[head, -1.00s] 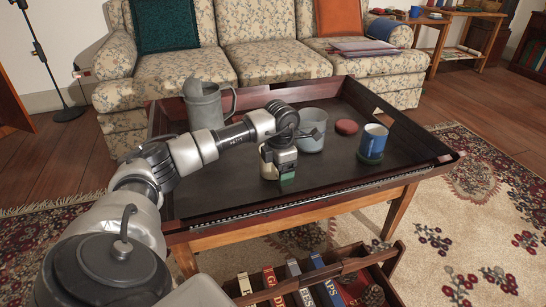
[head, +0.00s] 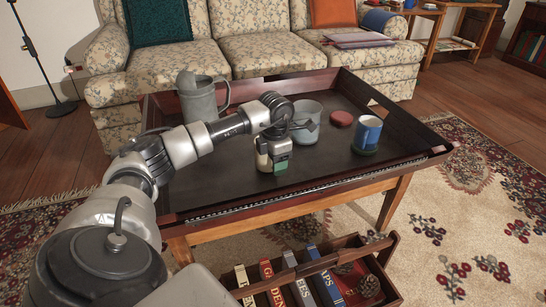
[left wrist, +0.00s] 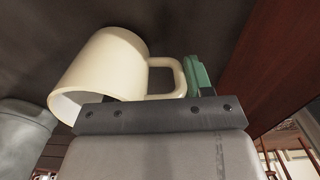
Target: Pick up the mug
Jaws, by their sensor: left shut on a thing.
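A cream mug (left wrist: 105,65) shows large in the left wrist view, tilted in the picture, with its handle toward the green-padded finger. In the head view only a small cream part of the mug (head: 262,161) shows beside my left gripper (head: 277,166), low over the tray table. My left gripper is shut on the mug, at the handle side. Whether the mug touches the table surface cannot be told. My right gripper is not in view.
The dark tray table (head: 350,171) has raised wooden edges. A grey metal pitcher (head: 200,101), a pale grey cup (head: 307,124) and a red round object (head: 341,118) stand behind my gripper. A book crate (head: 386,249) is in front. The table's front right is clear.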

